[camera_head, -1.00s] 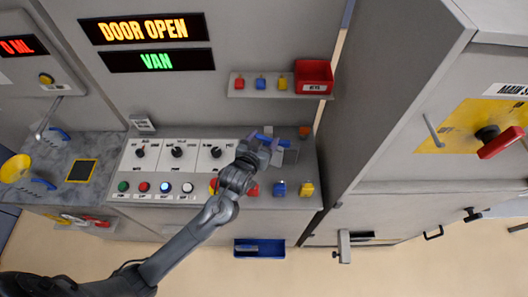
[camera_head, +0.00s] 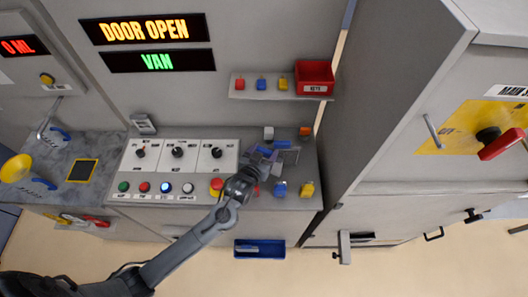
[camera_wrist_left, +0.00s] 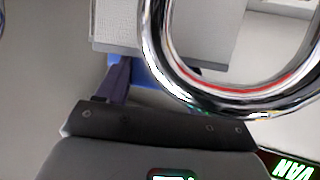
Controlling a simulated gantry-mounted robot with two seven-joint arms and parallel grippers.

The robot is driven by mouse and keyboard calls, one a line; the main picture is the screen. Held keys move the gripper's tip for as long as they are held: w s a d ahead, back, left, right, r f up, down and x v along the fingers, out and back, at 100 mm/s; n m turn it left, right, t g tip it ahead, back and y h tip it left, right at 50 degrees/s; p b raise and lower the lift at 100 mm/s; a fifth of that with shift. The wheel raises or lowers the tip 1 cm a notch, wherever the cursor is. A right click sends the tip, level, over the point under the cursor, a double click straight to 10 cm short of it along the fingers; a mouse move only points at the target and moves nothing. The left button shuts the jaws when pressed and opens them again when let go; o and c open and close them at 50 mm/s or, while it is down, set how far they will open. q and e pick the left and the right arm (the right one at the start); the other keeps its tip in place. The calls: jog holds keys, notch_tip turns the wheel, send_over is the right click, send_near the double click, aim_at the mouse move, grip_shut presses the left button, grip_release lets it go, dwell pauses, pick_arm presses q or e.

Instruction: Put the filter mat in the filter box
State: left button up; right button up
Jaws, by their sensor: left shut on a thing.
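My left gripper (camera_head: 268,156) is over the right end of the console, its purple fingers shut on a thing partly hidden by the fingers. A flat grey piece (camera_head: 290,155), possibly the filter mat, shows right beside the fingers. A blue part (camera_head: 281,144) is at the fingers; I cannot tell whether it is the filter box. In the left wrist view a pale textured panel (camera_wrist_left: 117,28) and a blue part (camera_wrist_left: 122,72) lie by a purple finger (camera_wrist_left: 114,83). A chrome ring (camera_wrist_left: 160,70) hides much there. My right gripper is out of view.
A grey block (camera_head: 268,132) and an orange block (camera_head: 305,131) stand behind the gripper. Blue (camera_head: 280,188) and yellow (camera_head: 307,189) parts sit on the front. A red bin (camera_head: 314,76) is on the shelf above; a blue tray (camera_head: 259,249) is below. A tall cabinet (camera_head: 400,110) stands right.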

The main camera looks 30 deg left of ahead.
pick_arm(q)
jog(key=o, duration=1.3)
jog(key=shift+f, duration=0.1)
jog(key=shift+o, duration=0.2)
jog(key=s+d+m+g+h, duration=0.1)
jog(key=s+g, duration=0.5)
jog(key=s, duration=1.4)
jog(key=shift+d+r+m+h, duration=0.3)
jog(key=shift+d+r+h, duration=0.1)
jog(key=shift+d, duration=0.35)
jog(key=s+g, duration=0.1)
jog(key=s, duration=0.2)
jog(key=s+a+m+g, duration=0.1)
jog(key=s+g, duration=0.1)
jog(key=s, duration=0.1)
jog(key=s+g, duration=0.1)
jog(key=s, duration=0.2)
jog(key=shift+s+a+f, duration=0.15)
jog(key=shift+a+f, duration=0.1)
